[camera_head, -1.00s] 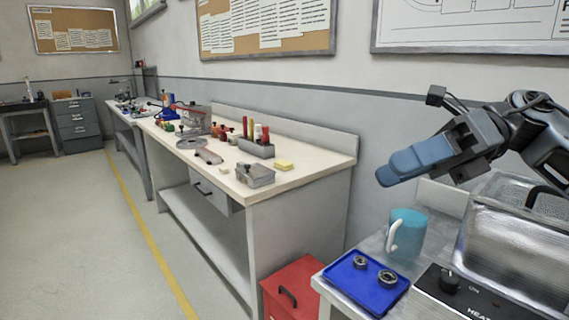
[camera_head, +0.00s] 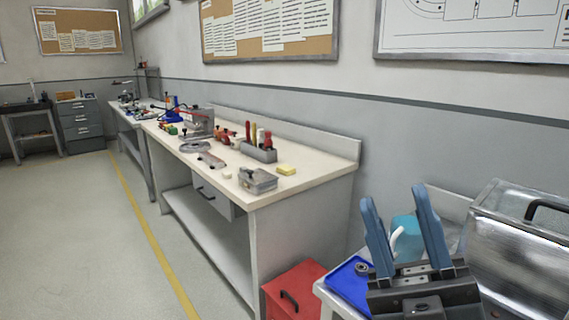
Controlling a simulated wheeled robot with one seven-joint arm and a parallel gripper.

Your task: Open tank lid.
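The tank (camera_head: 520,255) is a silvery metal box at the right edge, partly cut off by the frame. Its lid has a dark handle (camera_head: 547,208) on top, and the lid appears to be down. My gripper (camera_head: 393,192) is at the lower right with its two blue fingers spread and pointing up in the picture. Nothing is between the fingers except the view of the mug behind. The gripper is left of the tank and apart from the handle. It hides part of the tray and the tank's front controls.
A teal mug (camera_head: 406,232) with a white handle stands behind my fingers. A blue tray (camera_head: 347,284) with a metal ring (camera_head: 362,268) is left of my gripper. A red cabinet (camera_head: 293,285) and a long workbench (camera_head: 310,188) stand further left. The floor at left is clear.

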